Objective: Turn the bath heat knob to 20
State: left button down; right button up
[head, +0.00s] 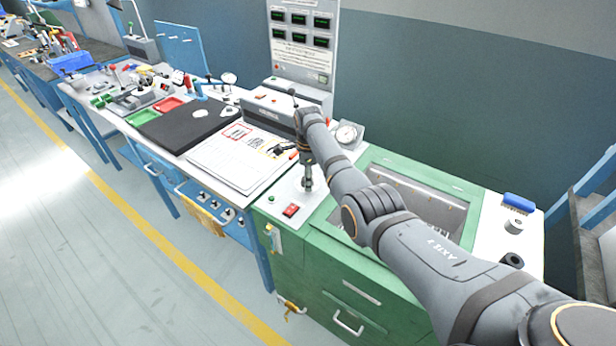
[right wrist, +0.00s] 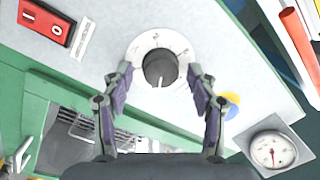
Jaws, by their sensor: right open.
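The bath heat knob (right wrist: 160,66) is a dark round knob on a pale round dial plate (right wrist: 143,47), on the white panel top. Its white pointer line points toward the bottom of the right wrist picture; the scale numbers are too blurred to read. My right gripper (right wrist: 160,76) is open, with one finger on each side of the knob and gaps between. In the head view my right gripper (head: 307,186) points down at the panel and hides the knob. My left gripper is not in view.
A red rocker switch (head: 291,210) sits in front of the gripper, also in the right wrist view (right wrist: 47,20). A round gauge (head: 347,133) stands behind, also in the wrist view (right wrist: 272,150). The open green bath (head: 400,190) lies to the right, a white board (head: 240,160) to the left.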

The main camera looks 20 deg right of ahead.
jog(key=shift+c, duration=0.5)
jog(key=c, duration=1.1)
